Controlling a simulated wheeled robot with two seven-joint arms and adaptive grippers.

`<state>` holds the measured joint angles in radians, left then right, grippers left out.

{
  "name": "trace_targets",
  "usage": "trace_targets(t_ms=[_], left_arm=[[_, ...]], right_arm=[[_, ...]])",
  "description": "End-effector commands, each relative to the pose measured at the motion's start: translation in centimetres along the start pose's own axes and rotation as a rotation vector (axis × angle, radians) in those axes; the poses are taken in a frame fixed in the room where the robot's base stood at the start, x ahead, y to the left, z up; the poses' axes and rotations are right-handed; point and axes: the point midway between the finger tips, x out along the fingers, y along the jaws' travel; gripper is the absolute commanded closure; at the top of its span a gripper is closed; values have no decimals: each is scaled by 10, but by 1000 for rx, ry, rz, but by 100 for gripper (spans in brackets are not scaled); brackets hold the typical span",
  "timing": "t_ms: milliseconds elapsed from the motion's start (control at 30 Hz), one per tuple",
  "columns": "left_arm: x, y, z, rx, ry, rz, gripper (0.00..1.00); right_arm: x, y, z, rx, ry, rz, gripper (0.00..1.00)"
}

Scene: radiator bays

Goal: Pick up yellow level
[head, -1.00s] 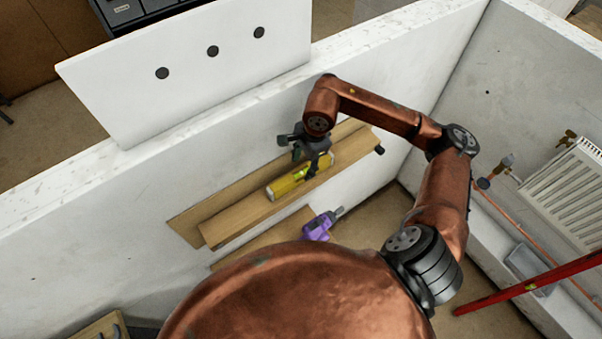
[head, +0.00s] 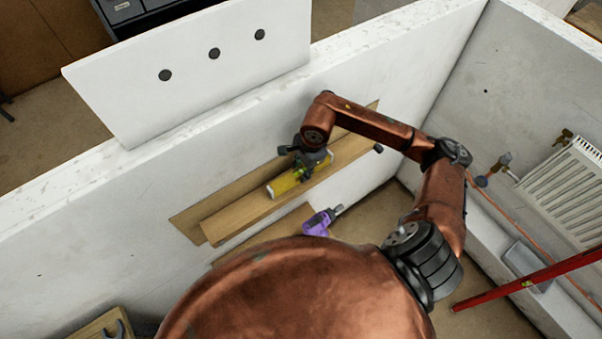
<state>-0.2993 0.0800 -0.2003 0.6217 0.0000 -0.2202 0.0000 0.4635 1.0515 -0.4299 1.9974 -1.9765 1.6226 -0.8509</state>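A yellow bar-like object (head: 283,185), which I take for the yellow level, lies on a wooden shelf (head: 236,219) against the white wall. Its left end shows a pale round face. My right gripper (head: 306,168) is directly over its right half, pointing down, and covers part of it. The fingertips are small and partly hidden by the gripper's own body, so I cannot tell whether they are open or shut, or whether they touch it. My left gripper is not in view.
A purple drill (head: 318,224) lies below the shelf. A red bar (head: 530,280) leans at the lower right, near a white radiator (head: 568,190) and copper pipe. A white board (head: 190,75) with three dark holes stands at the wall top.

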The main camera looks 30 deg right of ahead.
Motion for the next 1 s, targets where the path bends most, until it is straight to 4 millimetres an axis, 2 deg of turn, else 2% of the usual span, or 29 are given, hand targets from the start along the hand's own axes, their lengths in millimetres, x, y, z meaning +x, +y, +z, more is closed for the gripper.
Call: trace_targets(t_ms=[67,333,767,867,1000], left_arm=[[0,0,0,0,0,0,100],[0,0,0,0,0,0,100],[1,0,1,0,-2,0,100],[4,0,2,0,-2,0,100],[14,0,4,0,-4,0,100]], right_arm=[[0,0,0,0,0,0,81],[0,0,0,0,0,0,99],[-2,-1,0,0,0,-2,100],[-7,-2,0,0,1,-3,100],[-25,-6,2,-2,3,-6,100]])
